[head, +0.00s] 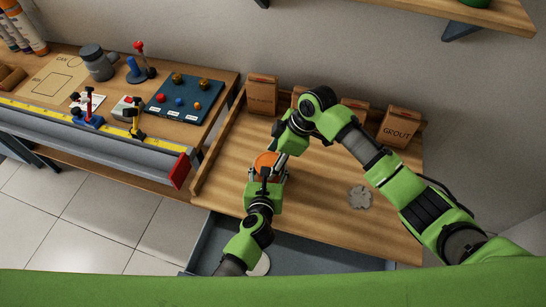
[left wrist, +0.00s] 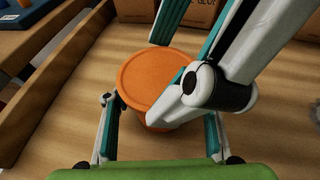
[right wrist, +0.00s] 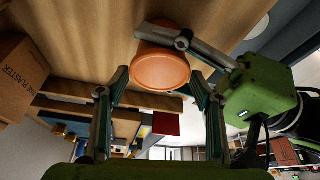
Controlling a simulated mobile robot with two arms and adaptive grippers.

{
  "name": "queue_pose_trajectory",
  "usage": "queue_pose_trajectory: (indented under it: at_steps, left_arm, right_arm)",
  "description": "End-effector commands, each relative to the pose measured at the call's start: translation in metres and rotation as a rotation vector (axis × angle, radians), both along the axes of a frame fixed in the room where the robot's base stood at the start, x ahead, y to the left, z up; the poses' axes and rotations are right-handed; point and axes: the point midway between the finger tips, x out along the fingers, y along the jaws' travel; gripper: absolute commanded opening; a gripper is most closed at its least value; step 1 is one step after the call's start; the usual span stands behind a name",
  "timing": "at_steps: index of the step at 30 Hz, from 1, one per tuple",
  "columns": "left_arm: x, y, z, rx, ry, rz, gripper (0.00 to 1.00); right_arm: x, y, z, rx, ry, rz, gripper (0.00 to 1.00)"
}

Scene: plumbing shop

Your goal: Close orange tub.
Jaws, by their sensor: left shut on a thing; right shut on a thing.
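The orange tub (head: 266,160) stands on the wooden bench top, between my two grippers. My left gripper (head: 267,176) is shut on the tub from the front side. My right gripper (head: 281,158) reaches in from above and is shut on the lid. Fingers hide parts of the rim, so I cannot tell whether the lid is fully seated.
Paper bags, one marked GROUT (head: 399,127), stand along the back of the bench. A grey patch (head: 360,197) lies to the right on clear wood. A raised wooden edge (head: 218,150) bounds the left side. A second bench with a blue board (head: 183,97) is further left.

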Motion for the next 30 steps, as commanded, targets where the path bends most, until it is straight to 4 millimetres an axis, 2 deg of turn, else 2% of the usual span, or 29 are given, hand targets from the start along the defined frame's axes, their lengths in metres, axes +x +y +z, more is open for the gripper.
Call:
queue_pose_trajectory:
  at_steps: [1,2,3,4,17,30]
  left_arm:
    - [0.000,-0.001,0.000,-0.003,0.000,-0.001,0.13]
    - [0.000,-0.001,0.000,-0.004,0.000,-0.001,0.13]
    - [0.000,-0.001,0.000,-0.004,0.000,-0.001,0.13]
    - [0.000,-0.001,0.000,-0.004,-0.001,-0.001,0.13]
    - [0.000,0.000,0.000,-0.002,0.000,0.000,0.13]
    - [0.000,0.000,0.000,-0.002,-0.001,0.000,0.13]
  right_arm:
    - [-0.001,-0.001,-0.004,-0.004,0.002,-0.001,0.49]
    - [-0.001,-0.001,-0.004,-0.005,0.002,-0.001,0.65]
    - [-0.001,-0.001,-0.004,-0.005,0.003,-0.001,0.75]
    - [-0.001,-0.001,-0.004,-0.005,0.003,-0.001,0.79]
    - [0.000,-0.004,0.004,-0.003,-0.001,-0.002,0.79]
    - [-0.003,-0.027,0.060,-0.004,0.000,-0.001,0.79]
